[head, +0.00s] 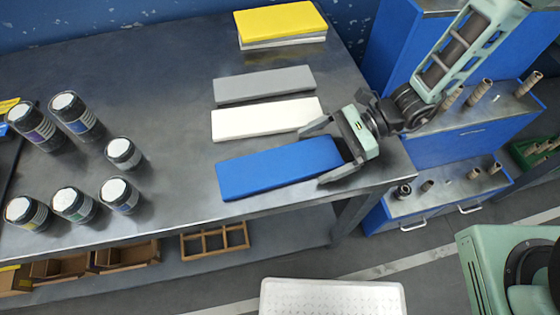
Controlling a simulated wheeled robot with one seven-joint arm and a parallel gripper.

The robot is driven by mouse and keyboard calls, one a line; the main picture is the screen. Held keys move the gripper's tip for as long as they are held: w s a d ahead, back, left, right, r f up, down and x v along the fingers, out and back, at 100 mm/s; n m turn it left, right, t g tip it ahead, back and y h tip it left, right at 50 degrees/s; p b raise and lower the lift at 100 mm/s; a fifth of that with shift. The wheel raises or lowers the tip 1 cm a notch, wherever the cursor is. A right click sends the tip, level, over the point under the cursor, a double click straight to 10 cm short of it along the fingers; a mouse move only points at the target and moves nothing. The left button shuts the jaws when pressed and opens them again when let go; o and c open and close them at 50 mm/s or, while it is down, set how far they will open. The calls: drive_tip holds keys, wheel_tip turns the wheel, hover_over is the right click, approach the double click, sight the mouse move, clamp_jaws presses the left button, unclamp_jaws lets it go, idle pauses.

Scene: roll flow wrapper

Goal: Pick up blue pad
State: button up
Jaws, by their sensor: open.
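The blue pad (272,170) lies flat near the front edge of the dark table, its long side running left to right. My gripper (318,155) is at the pad's right end with its jaws open. One finger is on the far side, near the white pad's front edge, and the other is on the near side. The right end of the blue pad is between the fingers. I cannot tell whether either finger touches it.
A white pad (262,120), a grey pad (264,84) and a yellow pad (280,20) on a white one lie behind. Several dark jars (80,115) stand at left. Blue cabinets (455,145) stand right. The table (170,120) is clear between jars and pads.

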drive_tip(key=shift+a+f, duration=0.15)
drive_tip(key=shift+a, duration=0.1)
drive_tip(key=c, duration=1)
